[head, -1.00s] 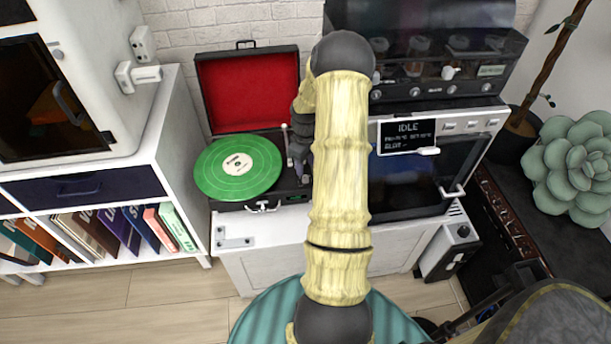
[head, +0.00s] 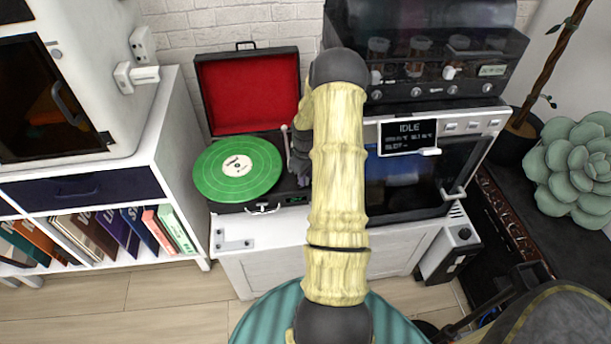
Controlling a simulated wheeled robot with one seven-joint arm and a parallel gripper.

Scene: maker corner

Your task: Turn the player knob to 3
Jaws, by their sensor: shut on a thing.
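The record player (head: 228,208) is a black case with its red-lined lid open and a green record (head: 240,168) on the platter. It stands on the white cabinet, left of my arm. My gripper (head: 301,180), dark and partly behind my pale arm, is down at the right side of the player's top. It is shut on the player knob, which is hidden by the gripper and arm. The knob's setting cannot be read. A small green-lit display (head: 297,200) shows at the right of the player's front edge.
A machine with a glass front and a screen (head: 408,137) reading IDLE stands close right of my arm, with a dark jar rack (head: 435,92) on top. The tone arm (head: 286,143) is close left of my gripper. A white bookshelf (head: 183,150) stands at left.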

